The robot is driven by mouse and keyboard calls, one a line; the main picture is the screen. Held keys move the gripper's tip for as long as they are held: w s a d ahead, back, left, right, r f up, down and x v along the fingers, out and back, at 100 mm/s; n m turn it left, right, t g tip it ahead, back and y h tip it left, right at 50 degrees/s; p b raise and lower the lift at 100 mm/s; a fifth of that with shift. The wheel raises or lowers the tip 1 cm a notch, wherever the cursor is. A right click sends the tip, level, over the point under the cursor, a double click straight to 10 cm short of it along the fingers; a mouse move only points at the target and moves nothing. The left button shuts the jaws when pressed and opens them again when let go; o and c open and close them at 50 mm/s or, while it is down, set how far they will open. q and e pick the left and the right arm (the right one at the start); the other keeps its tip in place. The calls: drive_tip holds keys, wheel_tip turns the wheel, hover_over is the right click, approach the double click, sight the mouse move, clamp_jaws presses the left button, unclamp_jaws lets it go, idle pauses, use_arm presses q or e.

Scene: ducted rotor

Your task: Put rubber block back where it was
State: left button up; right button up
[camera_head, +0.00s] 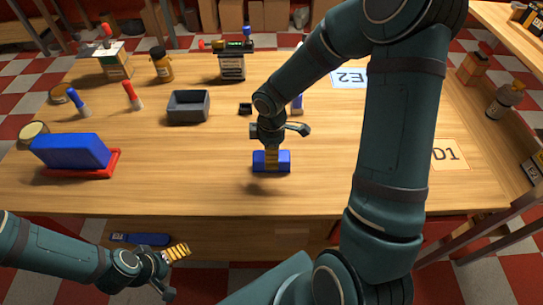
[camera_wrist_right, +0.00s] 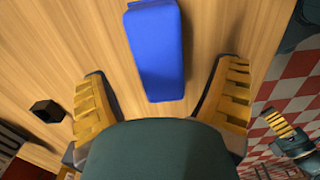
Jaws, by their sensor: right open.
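A blue block (camera_head: 285,161), which looks like the rubber block, is at the front middle of the wooden table. My right gripper (camera_head: 271,158) points down over it, its yellow finger pads covering the block's middle in the head view. In the right wrist view the block (camera_wrist_right: 155,50) lies ahead of the gripper (camera_wrist_right: 163,80), whose fingers are spread wide with nothing between them. My left gripper (camera_head: 178,262) is low in front of the table, away from the block. Its finger gap is not clear.
A larger blue block (camera_head: 70,150) sits on a red tray (camera_head: 92,172) at the left. A grey open bin (camera_head: 188,107), a small black box (camera_head: 245,109), markers and bottles stand farther back. The front middle is mostly clear.

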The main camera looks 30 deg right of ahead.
use_arm(q)
drive_tip(key=shift+s+r+p, duration=0.25)
drive_tip(key=shift+r+p, duration=0.55)
drive_tip(key=shift+r, duration=0.25)
use_arm(e)
wheel_tip(320, 180, up, 7)
drive_tip(key=shift+f, duration=0.15)
